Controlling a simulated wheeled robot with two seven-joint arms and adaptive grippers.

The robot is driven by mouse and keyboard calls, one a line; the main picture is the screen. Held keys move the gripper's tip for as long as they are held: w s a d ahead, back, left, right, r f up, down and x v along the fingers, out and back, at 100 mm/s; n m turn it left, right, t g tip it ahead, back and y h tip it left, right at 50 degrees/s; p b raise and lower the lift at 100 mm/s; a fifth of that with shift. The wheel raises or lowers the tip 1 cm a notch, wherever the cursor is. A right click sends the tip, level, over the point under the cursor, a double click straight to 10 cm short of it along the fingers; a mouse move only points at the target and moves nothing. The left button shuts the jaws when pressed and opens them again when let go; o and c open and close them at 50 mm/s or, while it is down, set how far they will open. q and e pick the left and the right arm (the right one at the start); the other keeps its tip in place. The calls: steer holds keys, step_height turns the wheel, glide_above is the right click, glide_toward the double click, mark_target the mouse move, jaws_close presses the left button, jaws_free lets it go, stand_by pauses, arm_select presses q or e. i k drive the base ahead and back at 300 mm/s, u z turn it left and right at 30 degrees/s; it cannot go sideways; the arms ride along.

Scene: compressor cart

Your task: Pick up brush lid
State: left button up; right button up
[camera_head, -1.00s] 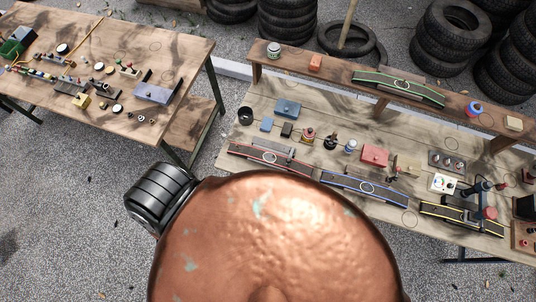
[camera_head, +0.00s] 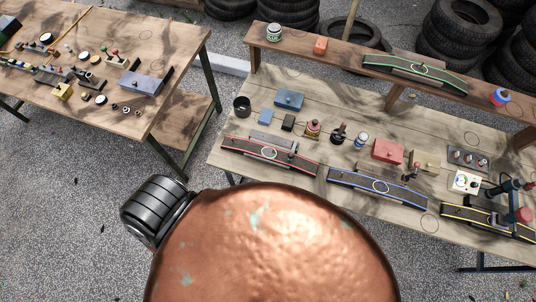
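I cannot make out for certain which object is the brush lid. On the right workbench (camera_head: 215,152) stand several small lidded or knobbed items. Among them are a dark pot with an upright handle (camera_head: 338,135), a red and tan jar (camera_head: 313,129) and a small white and blue bottle (camera_head: 361,141). A black open cup (camera_head: 242,106) stands at the bench's left end. Small round discs (camera_head: 85,56) lie on the left table. Neither of my grippers is in view.
The right bench carries red-edged (camera_head: 270,154), blue-edged (camera_head: 380,187) and yellow-edged tracks, with a green-edged one (camera_head: 415,73) on its raised shelf. A red box (camera_head: 388,150) sits behind the tracks. A floor gap separates the tables. Stacked tyres (camera_head: 455,40) stand behind.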

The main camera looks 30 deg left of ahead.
mark_target(314, 125)
steer(key=u, duration=0.3)
steer(key=k, duration=0.75)
steer(key=u, duration=0.6)
steer(key=k, duration=0.55)
steer(key=z, duration=0.5)
steer(key=i, duration=1.75)
steer(key=z, duration=0.45)
